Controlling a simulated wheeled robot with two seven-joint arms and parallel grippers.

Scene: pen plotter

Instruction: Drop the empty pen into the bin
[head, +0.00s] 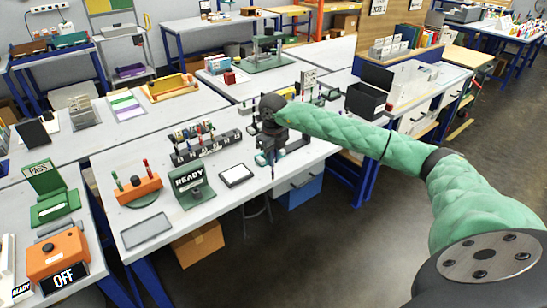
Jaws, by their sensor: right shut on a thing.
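My right gripper (270,152) is at the end of the green arm that comes in from the right. It points down over the front edge of the white table, right of the pen rack. It is shut on a thin dark pen (272,171), whose lower end hangs below the fingers. The pen is small and partly hidden by the gripper. An open black box (365,101), which may be the bin, stands on the table to the right, beyond the arm. My left gripper is not in view.
A black rack (207,147) with several pens stands left of the gripper. An orange holder (137,187) with pens, a green READY stand (191,187) and a white pad (236,175) are nearer. A cardboard box (198,244) and a blue unit (301,191) are below the tabletop.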

